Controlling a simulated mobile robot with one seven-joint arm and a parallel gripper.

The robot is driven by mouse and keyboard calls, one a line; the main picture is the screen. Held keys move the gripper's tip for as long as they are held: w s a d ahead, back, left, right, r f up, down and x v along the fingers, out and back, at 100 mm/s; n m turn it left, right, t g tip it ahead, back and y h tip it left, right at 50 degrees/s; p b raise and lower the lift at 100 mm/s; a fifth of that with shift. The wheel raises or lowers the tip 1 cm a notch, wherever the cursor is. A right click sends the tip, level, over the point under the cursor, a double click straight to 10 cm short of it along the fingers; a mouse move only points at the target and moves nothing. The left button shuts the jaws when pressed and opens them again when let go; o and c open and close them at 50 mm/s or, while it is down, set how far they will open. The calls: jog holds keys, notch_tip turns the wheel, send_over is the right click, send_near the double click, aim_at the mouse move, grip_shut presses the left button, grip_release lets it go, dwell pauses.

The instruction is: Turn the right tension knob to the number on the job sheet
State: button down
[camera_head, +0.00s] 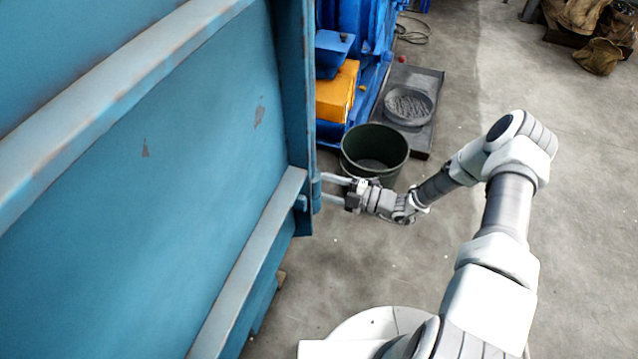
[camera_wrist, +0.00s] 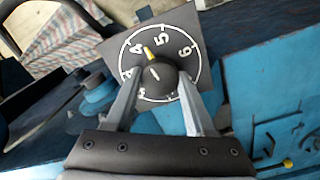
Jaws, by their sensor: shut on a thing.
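The knob (camera_wrist: 160,80) is dark and round, on a dark square plate with a white-ringed dial (camera_wrist: 186,40) in the wrist view. The numbers 4, 5 and 6 are readable; one at the lower left is partly hidden by a finger. A yellow pointer mark at the knob's upper edge lies between 4 and 5, nearer 4. A short white line shows on the knob's face. My gripper (camera_wrist: 160,76) has one finger on each side of the knob and is shut on it. In the head view my gripper (camera_head: 328,188) reaches the blue machine's edge; the dial is hidden there. No job sheet is visible.
The large blue machine panel (camera_head: 150,210) fills the left of the head view. A dark green bin (camera_head: 375,172) stands just behind my gripper. An orange box (camera_head: 337,95) and a grey tray (camera_head: 425,85) lie beyond it. The floor at right is mostly clear.

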jog(key=m, duration=0.6)
jog(key=shift+m, duration=0.4)
dwell(0.3)
jog(key=shift+c, duration=1.3)
grip_release()
jog(key=v, duration=1.7)
jog(key=shift+d+p, duration=0.25)
jog(key=shift+p, duration=0.2)
jog(key=shift+r, duration=0.1)
